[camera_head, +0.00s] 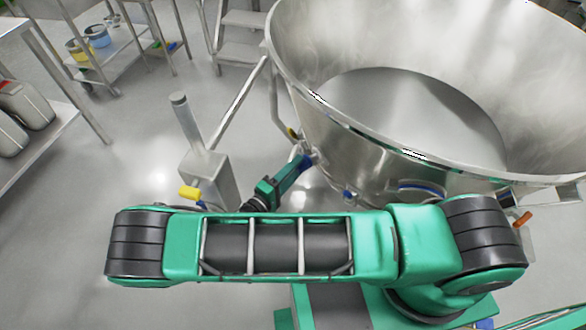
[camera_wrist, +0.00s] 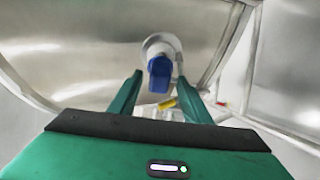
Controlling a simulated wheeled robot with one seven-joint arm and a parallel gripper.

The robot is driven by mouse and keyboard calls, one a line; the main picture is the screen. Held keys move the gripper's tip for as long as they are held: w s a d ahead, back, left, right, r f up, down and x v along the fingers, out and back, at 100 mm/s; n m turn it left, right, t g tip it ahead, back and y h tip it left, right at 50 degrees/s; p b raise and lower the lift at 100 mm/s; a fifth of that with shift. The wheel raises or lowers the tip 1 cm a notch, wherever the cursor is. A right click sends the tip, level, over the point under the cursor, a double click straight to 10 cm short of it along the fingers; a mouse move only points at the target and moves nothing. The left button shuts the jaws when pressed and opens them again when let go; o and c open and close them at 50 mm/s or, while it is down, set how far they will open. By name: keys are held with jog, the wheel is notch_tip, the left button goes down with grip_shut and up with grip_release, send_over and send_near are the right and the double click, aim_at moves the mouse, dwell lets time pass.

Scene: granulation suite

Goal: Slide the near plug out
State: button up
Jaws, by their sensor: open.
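A blue plug (camera_wrist: 160,74) sits in a round pale metal port (camera_wrist: 157,45) on the steel vessel's wall. In the wrist view it shows upright between the two green fingers of my open gripper (camera_wrist: 159,80), with a gap on each side. I cannot tell whether it lies between the fingertips or just beyond them. In the head view the plug (camera_head: 305,161) is at the lower left of the large bowl (camera_head: 330,110), right at the end of my gripper (camera_head: 297,168). My arm crosses the front and hides part of the area below.
Another blue fitting (camera_head: 348,196) and a blue-edged round port (camera_head: 418,187) are further right on the vessel. A steel post with a yellow handle (camera_head: 190,193) stands left of my gripper.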

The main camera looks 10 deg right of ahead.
jog(key=v, duration=1)
jog(key=shift+a, duration=0.3)
jog(key=shift+s, duration=0.2)
